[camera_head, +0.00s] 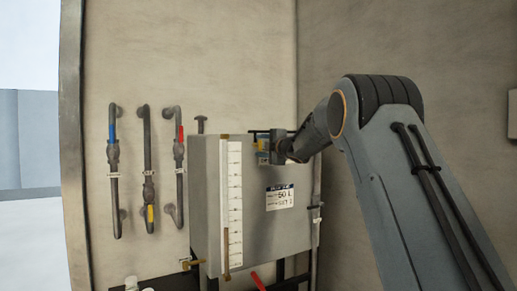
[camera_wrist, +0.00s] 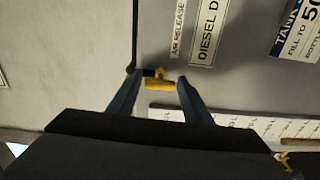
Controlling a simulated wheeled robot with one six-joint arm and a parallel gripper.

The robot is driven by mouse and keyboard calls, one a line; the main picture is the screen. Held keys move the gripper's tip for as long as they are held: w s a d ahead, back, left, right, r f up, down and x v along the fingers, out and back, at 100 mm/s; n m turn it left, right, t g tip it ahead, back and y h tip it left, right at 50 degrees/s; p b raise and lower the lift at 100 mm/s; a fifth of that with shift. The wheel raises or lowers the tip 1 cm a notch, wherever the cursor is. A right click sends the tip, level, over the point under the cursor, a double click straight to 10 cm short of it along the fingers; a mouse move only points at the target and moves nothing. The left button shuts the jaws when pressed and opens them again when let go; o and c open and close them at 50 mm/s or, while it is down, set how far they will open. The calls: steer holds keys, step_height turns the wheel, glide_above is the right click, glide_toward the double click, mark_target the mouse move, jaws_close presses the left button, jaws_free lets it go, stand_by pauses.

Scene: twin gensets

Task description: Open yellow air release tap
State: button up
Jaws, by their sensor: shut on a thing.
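The yellow air release tap (camera_wrist: 159,84) sits on a thin dark pipe, beside an "AIR RELEASE" label (camera_wrist: 178,28) in the wrist view. My gripper (camera_wrist: 159,79) has one finger on each side of the tap's yellow handle and is shut on it. The handle lies across the gap between the fingers. In the head view my gripper (camera_head: 277,146) is at the upper front of the grey tank (camera_head: 255,225), and a small bit of yellow (camera_head: 262,144) shows beside it. The rest of the tap is hidden there.
A white level scale (camera_head: 234,200) runs down the tank front, right of three wall pipes with blue (camera_head: 112,131), yellow (camera_head: 150,213) and red (camera_head: 181,133) handles. A brass-coloured valve (camera_head: 193,264) and a red handle (camera_head: 258,281) are low down.

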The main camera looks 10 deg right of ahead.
steer(key=shift+f, duration=0.2)
steer(key=o, duration=1)
steer(key=shift+o, duration=0.2)
steer(key=shift+r, duration=0.15)
steer(key=b+v, duration=0.1)
steer(key=v, duration=0.6)
steer(key=shift+s+b, duration=0.35)
steer(key=shift+b, duration=0.05)
